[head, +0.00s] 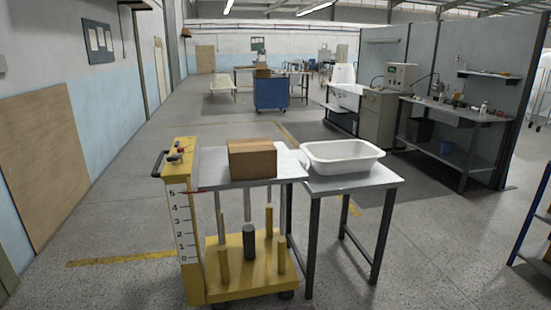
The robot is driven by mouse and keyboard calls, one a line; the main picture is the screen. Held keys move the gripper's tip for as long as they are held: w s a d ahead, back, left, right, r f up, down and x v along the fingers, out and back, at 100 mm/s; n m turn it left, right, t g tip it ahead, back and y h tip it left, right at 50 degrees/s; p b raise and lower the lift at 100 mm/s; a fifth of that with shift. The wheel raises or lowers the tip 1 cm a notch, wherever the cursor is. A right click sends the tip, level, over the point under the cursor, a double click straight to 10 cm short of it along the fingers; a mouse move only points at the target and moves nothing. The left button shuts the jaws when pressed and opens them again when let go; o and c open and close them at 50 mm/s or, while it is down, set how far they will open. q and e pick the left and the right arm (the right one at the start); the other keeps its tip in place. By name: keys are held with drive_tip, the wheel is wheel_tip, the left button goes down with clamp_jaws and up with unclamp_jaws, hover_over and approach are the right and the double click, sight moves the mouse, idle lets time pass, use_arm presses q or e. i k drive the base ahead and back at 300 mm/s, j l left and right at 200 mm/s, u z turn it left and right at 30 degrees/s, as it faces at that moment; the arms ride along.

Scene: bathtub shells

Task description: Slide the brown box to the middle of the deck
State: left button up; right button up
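The brown box (252,158) is a closed cardboard box sitting upright in the head view, left of centre. Neither of my grippers shows in this view, and nothing touches the box.
A grey table (360,182) adjoins the deck's right side and bears a white tub shell (342,155). The cart's yellow base (245,284) carries several upright posts. A workbench (455,118) stands at the right against a partition. The floor (110,215) at left is open.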

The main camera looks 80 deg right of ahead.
sight(249, 158)
drive_tip(key=z, duration=2.6)
drive_tip(key=i+j+z, duration=0.1)
drive_tip(key=i+j, duration=0.35)
drive_tip(key=i, duration=0.15)
